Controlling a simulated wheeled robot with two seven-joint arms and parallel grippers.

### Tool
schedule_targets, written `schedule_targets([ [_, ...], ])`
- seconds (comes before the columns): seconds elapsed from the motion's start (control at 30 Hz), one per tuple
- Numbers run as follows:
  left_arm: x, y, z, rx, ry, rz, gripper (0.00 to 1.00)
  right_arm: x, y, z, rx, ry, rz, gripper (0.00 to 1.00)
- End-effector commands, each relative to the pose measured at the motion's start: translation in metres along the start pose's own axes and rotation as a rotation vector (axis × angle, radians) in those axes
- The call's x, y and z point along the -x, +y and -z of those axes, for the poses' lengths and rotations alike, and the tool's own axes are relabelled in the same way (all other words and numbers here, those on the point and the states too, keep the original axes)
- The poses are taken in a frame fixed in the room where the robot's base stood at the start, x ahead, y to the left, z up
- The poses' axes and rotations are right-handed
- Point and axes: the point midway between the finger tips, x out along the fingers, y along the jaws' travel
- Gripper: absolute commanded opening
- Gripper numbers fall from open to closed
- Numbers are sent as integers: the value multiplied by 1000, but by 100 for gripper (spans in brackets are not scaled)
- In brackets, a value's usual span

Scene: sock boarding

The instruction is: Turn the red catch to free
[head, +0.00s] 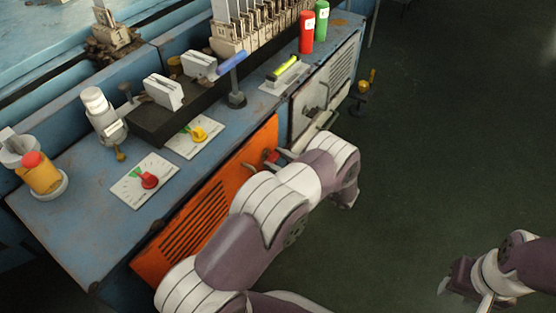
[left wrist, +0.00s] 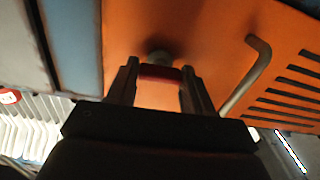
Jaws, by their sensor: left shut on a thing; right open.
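The red catch (head: 271,156) sits on the orange panel (head: 205,205) at the front of the blue machine, near the panel's upper right corner. My left gripper (head: 276,154) is shut on it, reaching in from the aisle side. In the left wrist view the red catch (left wrist: 160,72) lies crosswise between the two fingers, in front of a round grey boss on the orange panel (left wrist: 205,35). The fingers hide part of it, and I cannot read its turn setting. My right gripper (head: 446,288) is open and empty at the lower right, above the floor.
A bent grey handle (left wrist: 250,72) stands out from the panel beside my left gripper. A grey-white vented door (head: 318,95) adjoins the panel. On top are a red knob (head: 149,180), a yellow knob (head: 198,134) and a blue lever (head: 232,62). The green floor is clear.

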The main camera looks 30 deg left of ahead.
Motion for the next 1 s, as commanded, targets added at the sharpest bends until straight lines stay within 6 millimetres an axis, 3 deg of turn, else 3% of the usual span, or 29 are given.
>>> schedule_targets([
  [1.0,0,0,0,893,0,1,21,16,0,2,0,0,0,43],
])
